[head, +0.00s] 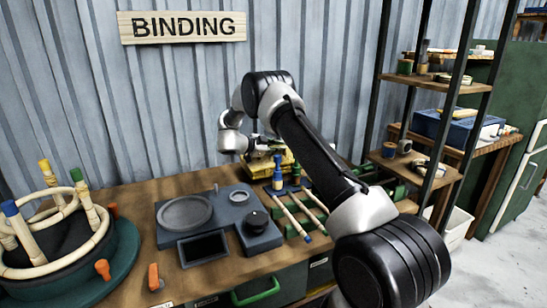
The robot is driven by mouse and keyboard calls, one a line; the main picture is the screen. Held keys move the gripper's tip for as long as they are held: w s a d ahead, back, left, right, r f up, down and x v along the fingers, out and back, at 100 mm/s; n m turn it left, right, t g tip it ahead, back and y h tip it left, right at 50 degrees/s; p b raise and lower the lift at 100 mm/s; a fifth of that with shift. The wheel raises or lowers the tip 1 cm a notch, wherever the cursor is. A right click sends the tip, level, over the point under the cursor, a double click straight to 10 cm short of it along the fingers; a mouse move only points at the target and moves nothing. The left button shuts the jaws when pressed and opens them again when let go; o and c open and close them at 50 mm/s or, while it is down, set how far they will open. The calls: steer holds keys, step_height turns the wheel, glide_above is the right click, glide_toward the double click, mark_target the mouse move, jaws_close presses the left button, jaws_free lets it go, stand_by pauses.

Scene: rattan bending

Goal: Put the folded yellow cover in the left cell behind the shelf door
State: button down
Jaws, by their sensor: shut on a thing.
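My gripper (263,147) is at the back of the bench, at the end of my arm, and partly hidden by my wrist. A yellow bundle (262,168), which looks like the folded yellow cover, is directly under and against its fingers. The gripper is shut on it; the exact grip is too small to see. I cannot tell whether the cover touches the bench. I cannot make out a shelf door or its left cell; my arm hides part of the right side.
The wooden bench (136,205) holds a grey fixture (262,236), a green rack (296,228) with rods, and a dark round form (30,262) with pale rings at left. An open shelf (436,82) with black posts stands right. Orange clamps (153,277) stick up in front.

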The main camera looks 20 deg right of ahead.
mark_target(272, 156)
step_height(272, 156, down, 3)
steer(key=shift+r, duration=0.1)
steer(key=c, duration=1.4)
jaws_free()
